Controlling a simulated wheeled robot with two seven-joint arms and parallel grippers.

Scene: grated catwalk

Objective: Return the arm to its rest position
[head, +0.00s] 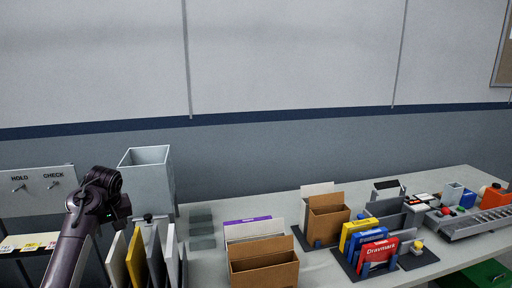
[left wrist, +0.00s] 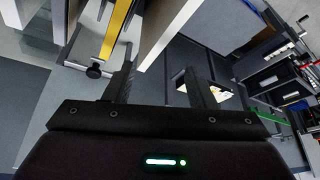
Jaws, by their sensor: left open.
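My left arm comes in from the lower left in the head view, and my left gripper (head: 119,209) is by the upright panels at the left end of the table. In the left wrist view the two fingers of my left gripper (left wrist: 160,85) stand apart with nothing held between them. Below and past them are grey floor and a rack of shelves. My right gripper is in neither view.
Upright panels (head: 135,258) and a grey bin (head: 148,180) are close to my left arm. The table (head: 217,214) holds brown boxes (head: 264,266), coloured boxes (head: 376,254) and a grey tray (head: 470,225). A HOLD/CHECK board (head: 38,190) stands at far left.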

